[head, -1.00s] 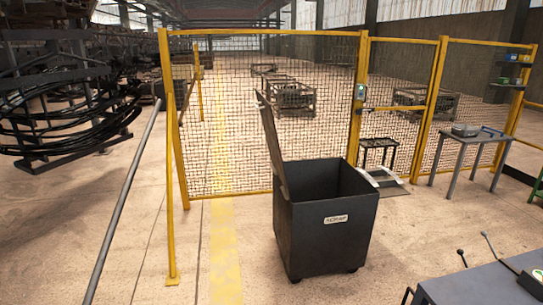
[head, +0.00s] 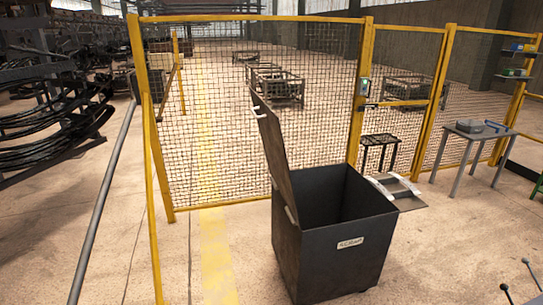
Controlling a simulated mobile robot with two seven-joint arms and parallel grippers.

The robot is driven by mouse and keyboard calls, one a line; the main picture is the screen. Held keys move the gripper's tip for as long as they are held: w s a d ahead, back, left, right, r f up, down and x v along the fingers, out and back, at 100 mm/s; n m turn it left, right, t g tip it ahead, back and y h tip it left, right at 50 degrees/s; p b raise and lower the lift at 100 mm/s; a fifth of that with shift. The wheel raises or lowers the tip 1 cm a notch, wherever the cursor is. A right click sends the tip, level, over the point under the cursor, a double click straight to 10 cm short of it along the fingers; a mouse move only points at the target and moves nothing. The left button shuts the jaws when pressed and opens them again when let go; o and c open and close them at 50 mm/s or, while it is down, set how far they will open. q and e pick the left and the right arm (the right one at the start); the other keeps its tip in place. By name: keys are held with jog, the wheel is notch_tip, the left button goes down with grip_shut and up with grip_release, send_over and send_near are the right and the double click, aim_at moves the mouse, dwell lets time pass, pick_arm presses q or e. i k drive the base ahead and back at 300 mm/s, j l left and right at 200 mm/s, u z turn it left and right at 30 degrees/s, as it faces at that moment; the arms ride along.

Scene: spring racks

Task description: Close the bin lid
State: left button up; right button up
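A dark grey wheeled bin (head: 337,258) stands on the concrete floor near the middle of the head view. It has a small white label on its front face. Its lid (head: 271,145) is open, standing up on the left side and leaning slightly left, with a light handle near its top edge. The inside of the bin looks dark, and no contents can be made out. Neither of my grippers shows in the head view.
A yellow-framed mesh fence (head: 255,110) runs behind the bin. A small dark table (head: 380,141) and a grey table (head: 472,134) stand at the right. The floor left of the bin is clear.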

aim_at(268, 122)
jog(key=i+z, duration=0.1)
jog(key=z, duration=0.35)
jog(key=i+j+z, duration=0.4)
jog(key=j, duration=0.2)
jog(key=i+j+z, duration=0.2)
jog(key=j, duration=0.15)
jog(key=i+j, duration=0.15)
jog(key=j, duration=0.2)
jog(key=i+j+z, duration=0.1)
jog(key=j, duration=0.2)
jog(key=i+j, duration=0.2)
jog(key=j, duration=0.15)
jog(key=i+z, duration=0.05)
